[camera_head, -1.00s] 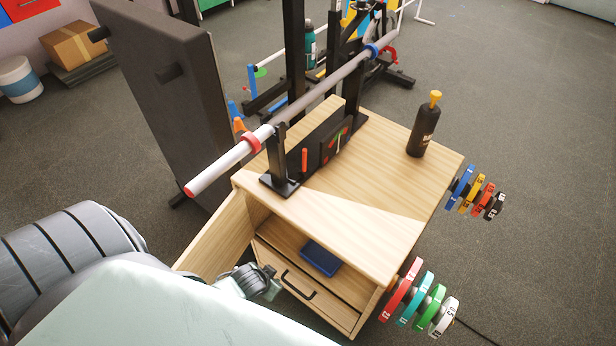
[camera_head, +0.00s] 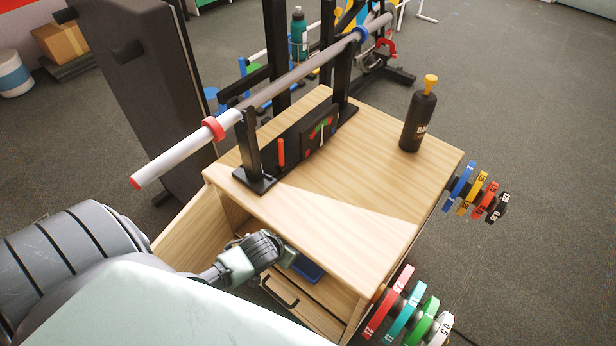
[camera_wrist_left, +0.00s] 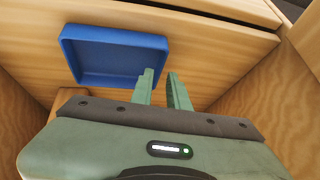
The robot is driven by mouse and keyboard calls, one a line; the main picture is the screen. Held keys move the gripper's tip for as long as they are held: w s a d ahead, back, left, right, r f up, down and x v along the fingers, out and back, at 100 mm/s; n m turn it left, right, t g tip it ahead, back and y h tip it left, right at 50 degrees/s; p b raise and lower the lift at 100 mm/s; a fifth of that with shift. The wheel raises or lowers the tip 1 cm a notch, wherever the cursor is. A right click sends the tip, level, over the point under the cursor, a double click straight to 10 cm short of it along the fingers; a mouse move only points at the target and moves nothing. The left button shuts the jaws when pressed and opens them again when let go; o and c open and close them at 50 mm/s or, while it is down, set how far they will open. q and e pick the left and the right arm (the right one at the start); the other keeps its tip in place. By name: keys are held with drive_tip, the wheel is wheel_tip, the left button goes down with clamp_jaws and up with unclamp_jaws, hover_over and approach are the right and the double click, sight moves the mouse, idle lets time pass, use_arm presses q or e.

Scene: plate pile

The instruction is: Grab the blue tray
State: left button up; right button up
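The blue tray (camera_head: 307,268) lies inside the open lower compartment of the wooden cabinet, partly hidden by my left gripper and the cabinet top in the head view. In the left wrist view the whole blue tray (camera_wrist_left: 112,82) shows, a shallow rectangle with raised walls. Nothing is between the fingers. In the head view my left gripper (camera_head: 288,254) reaches into the cabinet opening. My right gripper is not in view.
The wooden cabinet (camera_head: 370,190) has an open door (camera_head: 195,232) on its left and a drawer with a black handle (camera_head: 279,292) below. A black bottle (camera_head: 418,120) and a barbell rack stand on top. Coloured weight plates (camera_head: 405,308) hang on the right side.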

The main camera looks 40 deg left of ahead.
use_arm(q)
drive_tip(key=shift+b+x, duration=0.65)
drive_tip(key=shift+x, duration=1.1)
drive_tip(key=shift+s, duration=0.1)
clamp_jaws()
